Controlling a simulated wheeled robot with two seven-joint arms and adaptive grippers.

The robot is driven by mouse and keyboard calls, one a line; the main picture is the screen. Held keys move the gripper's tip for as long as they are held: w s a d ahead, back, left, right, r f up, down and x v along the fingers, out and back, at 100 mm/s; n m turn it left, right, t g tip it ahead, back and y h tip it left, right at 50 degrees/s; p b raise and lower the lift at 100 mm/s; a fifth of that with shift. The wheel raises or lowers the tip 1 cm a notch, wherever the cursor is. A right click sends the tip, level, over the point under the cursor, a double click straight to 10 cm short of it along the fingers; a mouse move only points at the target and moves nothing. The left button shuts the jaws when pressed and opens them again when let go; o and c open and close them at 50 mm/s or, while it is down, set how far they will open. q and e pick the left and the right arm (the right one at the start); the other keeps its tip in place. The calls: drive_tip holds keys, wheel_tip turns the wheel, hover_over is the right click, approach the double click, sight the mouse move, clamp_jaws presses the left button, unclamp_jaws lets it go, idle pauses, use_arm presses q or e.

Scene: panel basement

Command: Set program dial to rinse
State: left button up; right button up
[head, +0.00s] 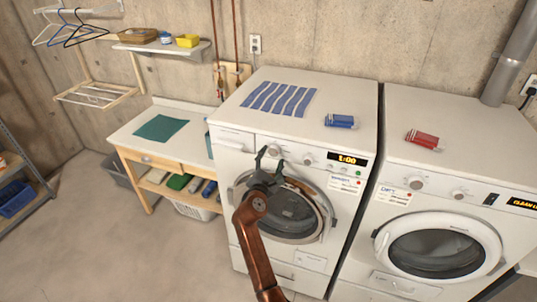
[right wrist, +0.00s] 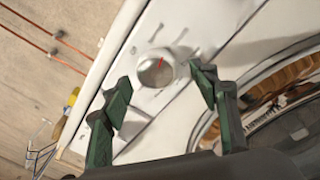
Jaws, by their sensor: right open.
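My right gripper (head: 270,158), on a copper-coloured arm, is open in front of the left machine's (head: 228,160) control panel. In the right wrist view its two green-padded fingers (right wrist: 163,92) show on either side of a round grey program dial (right wrist: 156,70). The dial has a red pointer line tilted up and to the right, with short printed marks around it. The fingers do not visibly grip the dial; the remaining depth between them is hard to tell. In the head view the gripper partly covers this dial. My left gripper is out of view.
A second knob (head: 308,160) and a lit display (head: 347,159) sit right of the gripper. The round door (head: 290,212) is below. A second machine (head: 440,245) stands close on the right. Blue (head: 341,121) and red (head: 422,139) packs lie on top.

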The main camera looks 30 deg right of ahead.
drive_tip(key=shift+x, duration=0.8)
drive_tip(key=shift+a+r, duration=0.15)
drive_tip(key=shift+c, duration=0.4)
drive_tip(key=c, duration=0.8)
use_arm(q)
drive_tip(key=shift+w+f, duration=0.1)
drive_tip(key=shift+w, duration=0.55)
use_arm(e)
drive_tip(key=shift+c, duration=1.4)
